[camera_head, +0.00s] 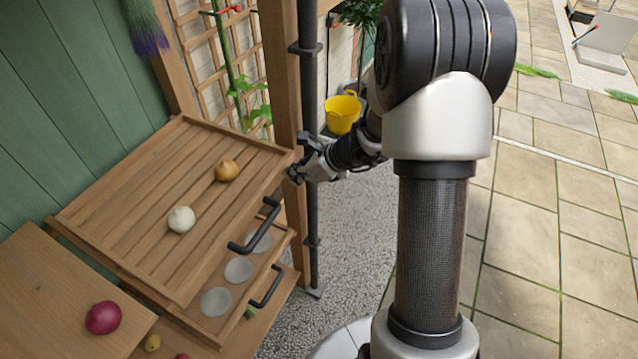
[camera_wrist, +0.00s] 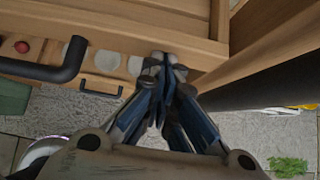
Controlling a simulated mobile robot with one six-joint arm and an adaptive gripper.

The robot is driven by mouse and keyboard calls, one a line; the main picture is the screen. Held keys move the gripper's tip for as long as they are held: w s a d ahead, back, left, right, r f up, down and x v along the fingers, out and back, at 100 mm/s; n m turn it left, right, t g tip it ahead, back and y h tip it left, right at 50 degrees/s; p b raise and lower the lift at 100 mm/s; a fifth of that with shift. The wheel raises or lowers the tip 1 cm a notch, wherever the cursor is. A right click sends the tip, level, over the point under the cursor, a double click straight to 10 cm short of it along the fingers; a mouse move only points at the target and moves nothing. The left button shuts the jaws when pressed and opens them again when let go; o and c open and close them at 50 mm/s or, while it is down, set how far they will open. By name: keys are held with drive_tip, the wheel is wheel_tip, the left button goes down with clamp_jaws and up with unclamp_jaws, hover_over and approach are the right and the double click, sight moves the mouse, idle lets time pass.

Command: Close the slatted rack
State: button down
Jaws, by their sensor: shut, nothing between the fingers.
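The slatted rack (camera_head: 150,185) is a wooden slatted tray in the head view, with a black bar handle (camera_head: 255,232) on its front. A brown onion-like bulb (camera_head: 227,170) and a white one (camera_head: 181,219) lie on its slats. My gripper (camera_head: 292,175) is shut and empty at the rack's front corner, to the right of the handle. In the wrist view its fingertips (camera_wrist: 165,62) are together close to the rack's wooden front (camera_wrist: 150,36); whether they touch it I cannot tell. The handle also shows there at left (camera_wrist: 60,68).
Below the rack, a drawer (camera_head: 283,247) with pale round discs stands partly out, with its own black handle (camera_head: 267,287). A wooden post and dark pipe (camera_head: 308,110) stand close to my gripper. A red onion (camera_head: 103,317) lies on the left wooden surface. Gravel lies in front.

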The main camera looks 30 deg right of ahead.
sight(283, 168)
drive_tip(key=w+a, duration=0.2)
drive_tip(key=w, duration=0.1)
drive_tip(key=shift+a+r, duration=0.1)
idle(0.4)
